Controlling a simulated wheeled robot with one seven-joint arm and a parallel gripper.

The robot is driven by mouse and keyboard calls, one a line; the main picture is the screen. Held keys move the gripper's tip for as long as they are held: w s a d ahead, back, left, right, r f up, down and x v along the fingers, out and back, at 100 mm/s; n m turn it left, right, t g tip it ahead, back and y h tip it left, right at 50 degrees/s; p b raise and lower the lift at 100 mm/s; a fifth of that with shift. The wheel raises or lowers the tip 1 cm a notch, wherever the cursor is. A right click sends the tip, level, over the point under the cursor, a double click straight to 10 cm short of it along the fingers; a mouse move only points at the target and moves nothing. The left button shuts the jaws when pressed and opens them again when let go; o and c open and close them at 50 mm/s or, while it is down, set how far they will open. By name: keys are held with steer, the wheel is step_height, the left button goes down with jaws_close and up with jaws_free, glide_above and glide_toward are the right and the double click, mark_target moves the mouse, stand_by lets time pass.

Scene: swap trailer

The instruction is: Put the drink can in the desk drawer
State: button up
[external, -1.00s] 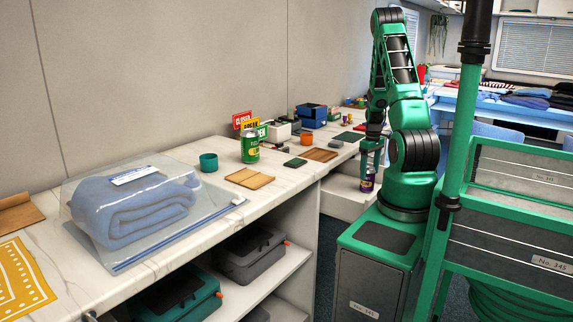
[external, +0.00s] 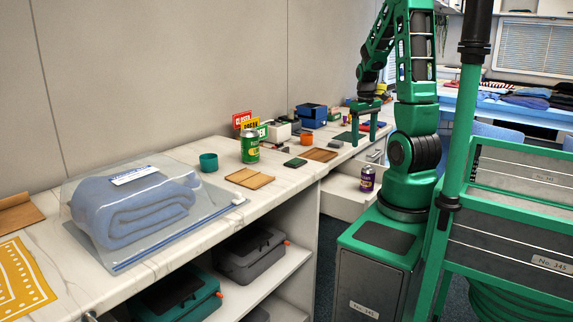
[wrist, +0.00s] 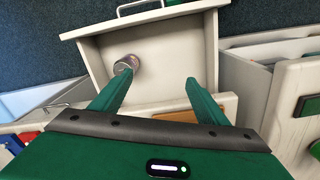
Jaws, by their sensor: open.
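The purple drink can (external: 367,179) stands inside the open desk drawer (external: 338,201), near its front end. In the wrist view the can's silver top (wrist: 126,64) shows at the left side of the pale drawer floor (wrist: 165,62). My gripper (external: 364,138) is open and empty, raised above the drawer and clear of the can. In the wrist view the two green fingers of my gripper (wrist: 158,84) are spread apart with nothing between them.
A green can (external: 250,147), a teal cup (external: 208,162), small wooden trays (external: 249,178) and bagged blue cloth (external: 135,205) are on the marble counter (external: 285,184). A blue bin (external: 312,116) and an orange cup (external: 305,138) stand farther back. Toolboxes (external: 248,252) fill the shelf below.

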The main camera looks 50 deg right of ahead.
steer(key=s+a+r+m, duration=0.1)
steer(key=s+a+r, duration=0.3)
steer(key=a, duration=0.4)
steer(key=s+a+r+m, duration=0.1)
steer(key=s+a+r, duration=0.3)
steer(key=s+a, duration=0.3)
steer(key=shift+a+r+m+y, duration=0.3)
steer(key=shift+a, duration=0.15)
